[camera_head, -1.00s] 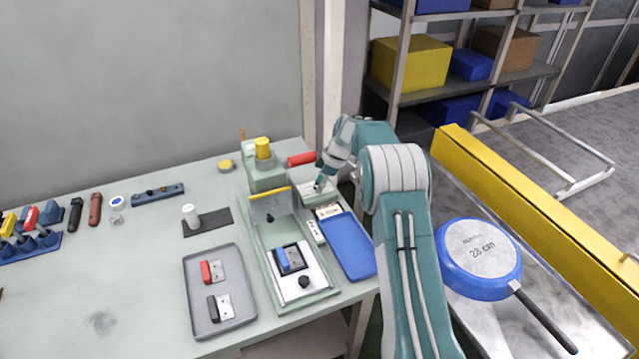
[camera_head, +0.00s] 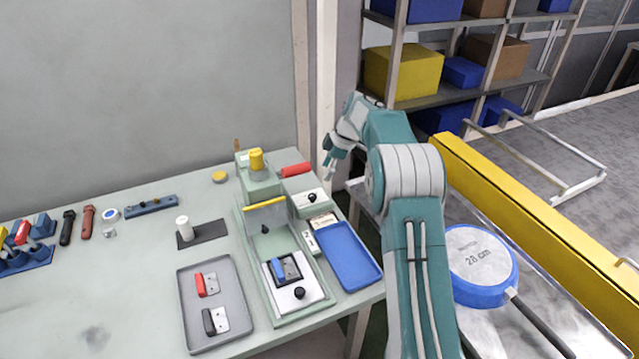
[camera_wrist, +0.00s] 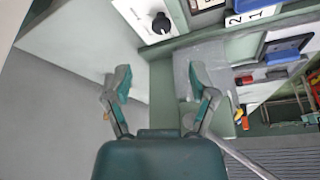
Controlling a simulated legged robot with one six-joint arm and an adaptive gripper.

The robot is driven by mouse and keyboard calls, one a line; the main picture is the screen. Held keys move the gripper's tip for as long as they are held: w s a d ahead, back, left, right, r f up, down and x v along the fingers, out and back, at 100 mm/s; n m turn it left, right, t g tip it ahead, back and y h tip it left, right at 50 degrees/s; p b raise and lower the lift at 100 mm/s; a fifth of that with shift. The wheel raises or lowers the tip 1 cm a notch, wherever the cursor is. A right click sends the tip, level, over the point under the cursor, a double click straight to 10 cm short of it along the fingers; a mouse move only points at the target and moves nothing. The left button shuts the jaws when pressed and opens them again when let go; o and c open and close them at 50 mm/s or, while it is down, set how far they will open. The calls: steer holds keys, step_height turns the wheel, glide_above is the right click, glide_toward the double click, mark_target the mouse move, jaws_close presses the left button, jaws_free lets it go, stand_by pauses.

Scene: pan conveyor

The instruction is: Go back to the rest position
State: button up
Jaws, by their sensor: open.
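My gripper (camera_head: 329,170) is open and empty in the head view. It hangs in the air past the right back edge of the table, beside the small box with a black knob (camera_head: 311,197). In the wrist view my gripper (camera_wrist: 158,98) shows two spread fingers with nothing between them. The box's black knob (camera_wrist: 161,22) shows above them in that view.
A blue tray (camera_head: 352,262), a guarded green fixture (camera_head: 244,243) and a grey tray (camera_head: 184,300) stand on the table. A blue pan (camera_head: 478,262) lies upside down on the conveyor at right, beside a yellow rail (camera_head: 540,212). Shelves (camera_head: 440,92) stand behind.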

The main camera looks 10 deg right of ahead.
steer(key=shift+v, duration=1.15)
steer(key=s+a+r+m+t+h, duration=0.3)
steer(key=s+r+m, duration=0.5)
steer(key=s+r, duration=0.9)
steer(key=s+a+f+m+t, duration=0.1)
steer(key=s+m, duration=0.3)
steer(key=s, duration=0.8)
steer(key=s+a+f+m+h, duration=0.1)
steer(key=s+f+m, duration=0.3)
steer(key=s, duration=0.9)
steer(key=shift+s+t, duration=0.25)
steer(key=shift+t, duration=0.15)
